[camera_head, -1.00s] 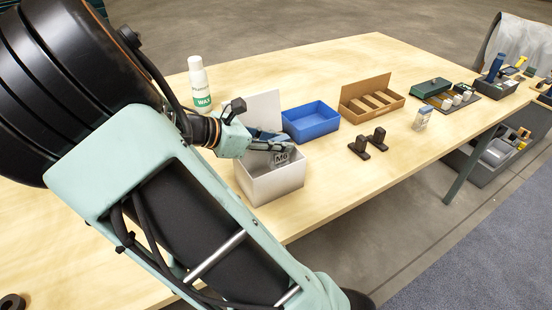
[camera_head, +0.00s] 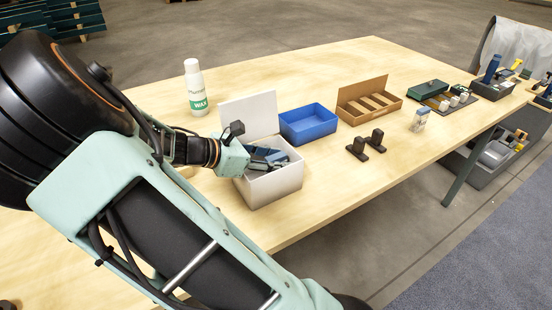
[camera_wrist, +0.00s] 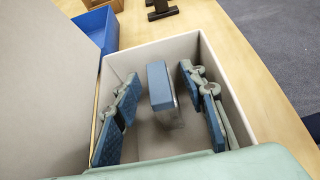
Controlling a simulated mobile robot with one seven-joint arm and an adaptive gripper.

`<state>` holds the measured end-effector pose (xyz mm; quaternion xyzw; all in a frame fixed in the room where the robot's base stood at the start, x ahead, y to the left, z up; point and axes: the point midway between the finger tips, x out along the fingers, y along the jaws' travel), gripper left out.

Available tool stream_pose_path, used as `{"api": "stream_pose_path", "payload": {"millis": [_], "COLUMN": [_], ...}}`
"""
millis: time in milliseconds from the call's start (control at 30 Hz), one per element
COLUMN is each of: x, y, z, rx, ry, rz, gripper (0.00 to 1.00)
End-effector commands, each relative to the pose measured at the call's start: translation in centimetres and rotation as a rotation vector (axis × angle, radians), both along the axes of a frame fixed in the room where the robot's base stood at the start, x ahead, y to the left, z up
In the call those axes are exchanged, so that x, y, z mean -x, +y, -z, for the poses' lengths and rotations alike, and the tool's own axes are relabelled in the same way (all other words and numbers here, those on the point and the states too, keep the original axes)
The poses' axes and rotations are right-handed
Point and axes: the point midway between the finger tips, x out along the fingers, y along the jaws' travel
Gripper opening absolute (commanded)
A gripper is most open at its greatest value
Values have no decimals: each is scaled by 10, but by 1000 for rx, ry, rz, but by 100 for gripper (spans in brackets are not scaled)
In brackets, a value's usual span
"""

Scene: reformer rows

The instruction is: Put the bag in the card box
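The card box (camera_head: 283,184) is a pale open box with its lid (camera_head: 250,113) raised, near the table's front edge. My gripper (camera_head: 266,158) reaches down into its opening. In the wrist view my gripper's two blue-padded fingers (camera_wrist: 160,80) are spread wide inside the box walls (camera_wrist: 226,80). The bag (camera_wrist: 159,87), with a blue top and a clear greyish lower part, is between the fingers inside the box, with a gap on both sides. Whether it rests on the box floor is hard to tell. In the head view the bag is mostly hidden by my gripper.
A blue tray (camera_head: 309,125) stands just behind the box. A white wax bottle (camera_head: 195,88) is to the left. A brown divided box (camera_head: 369,98), two dark blocks (camera_head: 367,145) and a small container (camera_head: 419,119) are to the right. The table front is clear.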

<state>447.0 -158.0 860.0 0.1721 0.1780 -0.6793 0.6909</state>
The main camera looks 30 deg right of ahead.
Motion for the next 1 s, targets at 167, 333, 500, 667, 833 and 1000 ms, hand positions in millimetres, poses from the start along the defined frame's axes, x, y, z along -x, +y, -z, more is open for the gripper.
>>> {"api": "stream_pose_path", "payload": {"millis": [167, 333, 500, 667, 833, 1000], "x": [0, 0, -1, 0, 1, 2], "y": [0, 5, 31, 63, 89, 103], "z": [0, -7, -22, -39, -53, -60], "rx": [0, -1, -2, -2, -1, -1], "ry": [0, 0, -2, -2, -1, 0], "rz": [0, -1, -4, -4, -3, 0], "gripper": [39, 39, 39, 39, 39, 39]}}
